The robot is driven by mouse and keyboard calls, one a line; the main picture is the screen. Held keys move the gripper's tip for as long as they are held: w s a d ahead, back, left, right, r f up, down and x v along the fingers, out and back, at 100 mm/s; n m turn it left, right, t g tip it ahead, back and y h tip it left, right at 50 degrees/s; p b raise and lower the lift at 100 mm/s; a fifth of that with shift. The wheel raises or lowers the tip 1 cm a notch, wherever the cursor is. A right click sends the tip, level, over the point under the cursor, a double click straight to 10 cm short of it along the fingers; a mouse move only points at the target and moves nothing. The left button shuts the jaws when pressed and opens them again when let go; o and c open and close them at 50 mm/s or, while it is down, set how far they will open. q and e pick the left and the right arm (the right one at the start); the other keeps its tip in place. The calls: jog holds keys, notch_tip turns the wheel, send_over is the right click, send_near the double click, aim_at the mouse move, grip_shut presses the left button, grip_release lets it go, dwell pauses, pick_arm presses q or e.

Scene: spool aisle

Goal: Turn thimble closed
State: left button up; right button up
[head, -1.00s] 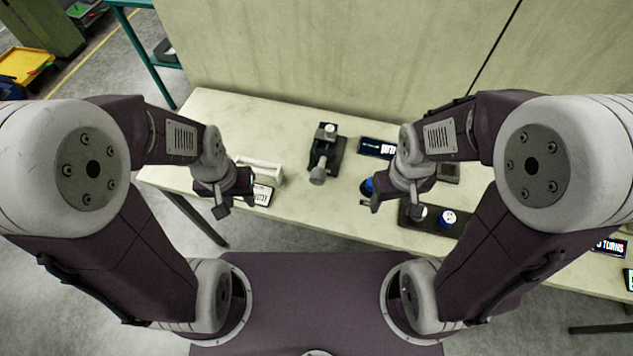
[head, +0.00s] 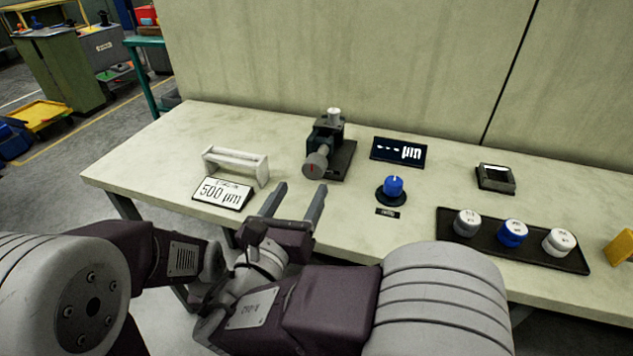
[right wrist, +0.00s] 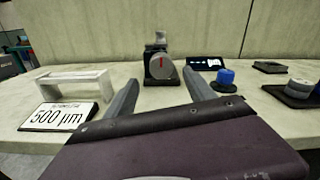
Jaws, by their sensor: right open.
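The thimble (head: 315,166) is a grey round knob with a red mark, on the front of a dark slit device (head: 340,158) on the table. In the right wrist view the thimble (right wrist: 161,70) faces me, straight ahead between the fingers. My right gripper (head: 297,198) is open and empty, at the table's front edge, short of the thimble and apart from it. Its two fingers also show in the right wrist view (right wrist: 161,100). A sign reading 500 µm (head: 223,193) lies front left. A dark display (head: 398,152) shows dashes and µm. My left gripper is not visible.
A white bracket-like stand (head: 236,162) is left of the device. A blue knob (head: 393,187) sits right of it. A black tray (head: 480,243) holds grey, blue and white knobs. A small dark box (head: 495,178) stands behind the tray. Bare table lies between gripper and thimble.

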aim_at(312, 173)
jog(key=shift+r, duration=0.15)
jog(key=b+x, duration=0.2)
jog(key=x, duration=0.5)
jog(key=shift+w+d+b, duration=0.2)
jog(key=shift+w+b, duration=0.15)
jog(key=shift+w+d, duration=0.1)
jog(key=shift+w, duration=0.35)
jog(key=c, duration=1.4)
